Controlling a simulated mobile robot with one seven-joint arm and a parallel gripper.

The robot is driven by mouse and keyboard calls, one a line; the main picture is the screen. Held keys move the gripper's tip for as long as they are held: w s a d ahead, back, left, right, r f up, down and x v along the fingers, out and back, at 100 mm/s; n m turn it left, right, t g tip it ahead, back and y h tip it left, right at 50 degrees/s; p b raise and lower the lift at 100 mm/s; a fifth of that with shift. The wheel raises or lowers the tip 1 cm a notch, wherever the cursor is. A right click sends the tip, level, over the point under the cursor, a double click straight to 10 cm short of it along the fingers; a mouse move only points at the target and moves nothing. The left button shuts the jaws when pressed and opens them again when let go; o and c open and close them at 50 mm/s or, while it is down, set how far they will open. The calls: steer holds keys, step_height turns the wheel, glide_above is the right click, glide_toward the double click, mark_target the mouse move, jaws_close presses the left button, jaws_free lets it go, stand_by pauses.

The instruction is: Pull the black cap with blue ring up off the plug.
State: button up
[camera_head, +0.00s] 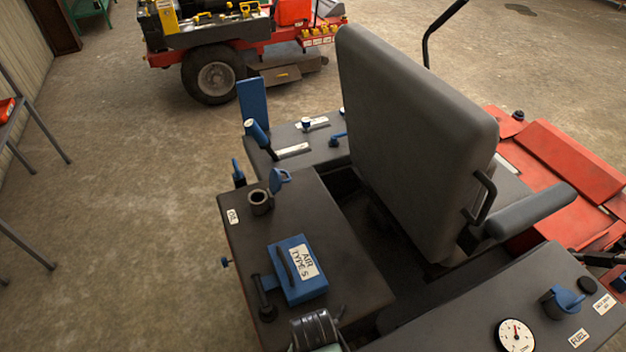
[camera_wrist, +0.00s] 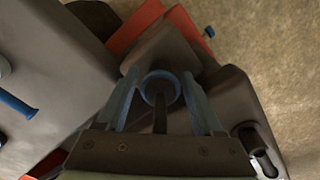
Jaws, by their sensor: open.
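In the wrist view, the black cap (camera_wrist: 160,119) with its blue ring (camera_wrist: 160,104) is in the middle, between the two fingers of my gripper (camera_wrist: 160,96). The ring circles a dark centre, and a dark stem runs from it toward the camera. The fingers are open, one on each side of the cap, with narrow gaps showing beside the ring. I cannot tell their depth against it. The plug is hidden. In the head view, I cannot make out the cap or the fingertips; only a dark ribbed part and a pale edge, apparently of my arm, show at the bottom.
In the head view, a blue box labelled AIR TYPE S (camera_head: 298,271) sits on the dark deck. An open filler neck (camera_head: 260,202) stands behind it. The tall grey seat (camera_head: 415,130) rises right. A gauge (camera_head: 516,336) and blue fuel cap (camera_head: 562,301) are at lower right.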

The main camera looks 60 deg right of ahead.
jaws_close()
stand_by(1.4)
